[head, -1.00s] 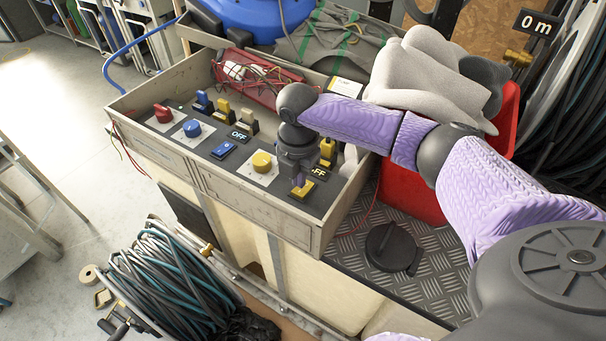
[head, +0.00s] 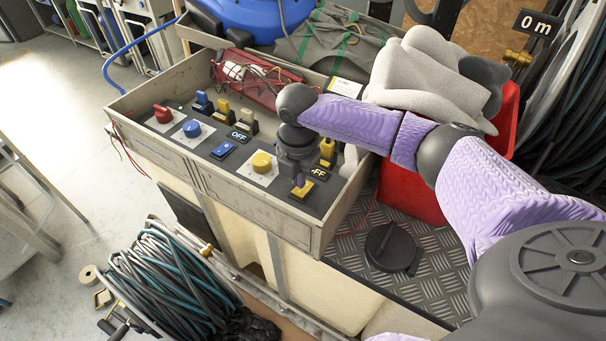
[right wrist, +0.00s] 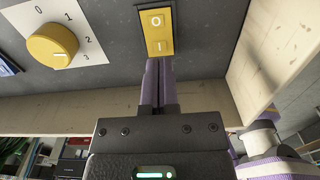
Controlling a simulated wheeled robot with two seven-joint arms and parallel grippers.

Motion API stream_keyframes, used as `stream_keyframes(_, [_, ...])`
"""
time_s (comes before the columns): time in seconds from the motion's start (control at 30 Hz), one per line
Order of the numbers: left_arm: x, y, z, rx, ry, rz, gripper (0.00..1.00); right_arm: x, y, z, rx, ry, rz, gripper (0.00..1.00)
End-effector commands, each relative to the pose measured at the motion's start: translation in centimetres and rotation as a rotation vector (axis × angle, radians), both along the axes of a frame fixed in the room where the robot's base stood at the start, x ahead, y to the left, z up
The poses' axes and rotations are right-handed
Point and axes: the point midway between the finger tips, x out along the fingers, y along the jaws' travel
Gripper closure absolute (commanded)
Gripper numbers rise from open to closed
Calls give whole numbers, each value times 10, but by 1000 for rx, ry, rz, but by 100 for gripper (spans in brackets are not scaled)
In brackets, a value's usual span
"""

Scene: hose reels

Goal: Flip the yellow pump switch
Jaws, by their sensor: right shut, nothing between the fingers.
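The yellow rocker switch (head: 303,190) sits at the near right of the dark control panel. In the right wrist view the yellow rocker (right wrist: 157,31) shows an O mark at its far end and an I mark at its near end. My right gripper (head: 299,182) points down at it, shut and empty. In the right wrist view the shut fingertips (right wrist: 158,62) are at the I end; whether they touch it I cannot tell. A small sign (head: 319,174) beside the switch, partly hidden by my gripper, reads "FF". My left gripper is not in view.
A yellow knob (head: 262,162), blue rocker (head: 223,150), blue knob (head: 192,129) and red knob (head: 163,114) share the panel. Upright levers, including a yellow one (head: 327,151), stand behind. The box's raised wall (head: 255,207) borders the panel. A red bin (head: 415,190) stands right.

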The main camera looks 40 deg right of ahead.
Motion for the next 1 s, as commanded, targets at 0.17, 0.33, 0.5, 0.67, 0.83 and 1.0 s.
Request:
stream_keyframes(0.17, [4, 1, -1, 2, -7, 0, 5, 0, 0, 0, 0, 0, 0, 100])
stream_keyframes(0.33, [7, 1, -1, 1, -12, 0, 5, 0, 0, 0, 0, 0, 0, 100])
stream_keyframes(0.5, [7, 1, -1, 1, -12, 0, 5, 0, 0, 0, 0, 0, 0, 100])
stream_keyframes(0.67, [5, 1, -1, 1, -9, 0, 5, 0, 0, -1, 0, 0, 0, 100])
stream_keyframes(0.83, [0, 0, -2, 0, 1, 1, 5, 0, 0, -4, 0, 0, 0, 100])
stream_keyframes(1.0, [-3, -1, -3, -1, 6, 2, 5, 0, 0, -7, 0, 0, 0, 100])
